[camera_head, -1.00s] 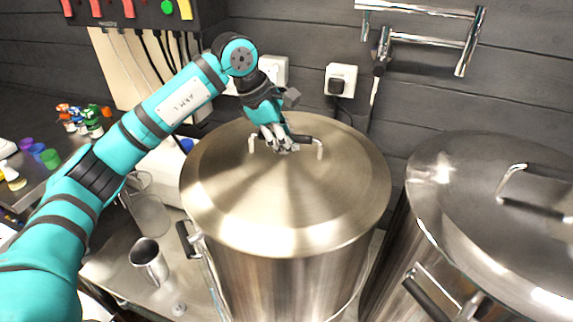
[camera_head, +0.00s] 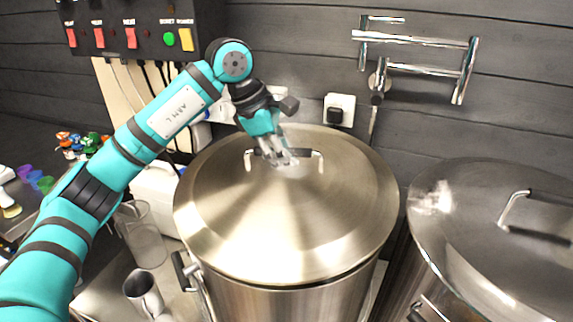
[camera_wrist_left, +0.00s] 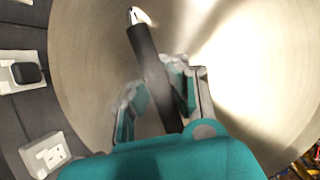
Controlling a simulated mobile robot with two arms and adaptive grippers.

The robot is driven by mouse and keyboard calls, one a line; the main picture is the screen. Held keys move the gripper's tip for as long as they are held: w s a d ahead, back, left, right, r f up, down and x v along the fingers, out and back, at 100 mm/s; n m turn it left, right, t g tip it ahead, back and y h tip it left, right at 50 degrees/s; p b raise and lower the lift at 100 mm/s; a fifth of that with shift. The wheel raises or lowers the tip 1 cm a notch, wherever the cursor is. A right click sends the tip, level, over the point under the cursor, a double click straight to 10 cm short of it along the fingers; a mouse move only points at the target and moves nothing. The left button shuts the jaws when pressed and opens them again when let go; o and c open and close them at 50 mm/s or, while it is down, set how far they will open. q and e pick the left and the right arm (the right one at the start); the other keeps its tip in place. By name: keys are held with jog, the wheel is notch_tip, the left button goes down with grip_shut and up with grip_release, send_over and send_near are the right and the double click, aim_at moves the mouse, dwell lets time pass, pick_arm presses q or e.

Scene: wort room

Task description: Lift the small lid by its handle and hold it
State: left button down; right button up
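The small lid (camera_head: 285,220) is a round, shiny steel lid over the left pot (camera_head: 290,302). It appears slightly raised above the pot's rim and roughly level. Its handle (camera_head: 305,154) is a dark bar on two bright metal posts. My left gripper (camera_head: 277,158) reaches down onto the handle from behind and left. In the left wrist view the dark handle bar (camera_wrist_left: 150,65) runs between the two fingers (camera_wrist_left: 160,100), which close around it. The fingers hide part of the bar. My right gripper is not in view.
A second, larger lidded pot (camera_head: 480,225) stands close on the right. A wall faucet (camera_head: 415,38), a socket (camera_head: 339,110) and a control box (camera_head: 135,30) are behind. A steel mug (camera_head: 143,290) and a clear jug (camera_head: 142,235) stand left of the pot.

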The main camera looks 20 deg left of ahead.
pick_arm(q)
jog(key=s+b, duration=0.1)
jog(key=s, duration=0.4)
jog(key=s+r+b, duration=0.1)
jog(key=s+b, duration=0.1)
jog(key=s, duration=0.3)
jog(key=s+b, duration=0.1)
jog(key=s, duration=0.3)
jog(key=shift+s+a+r+b, duration=0.25)
jog(key=shift+s+a+b, duration=0.1)
jog(key=shift+s+b, duration=0.05)
jog(key=shift+s, duration=0.15)
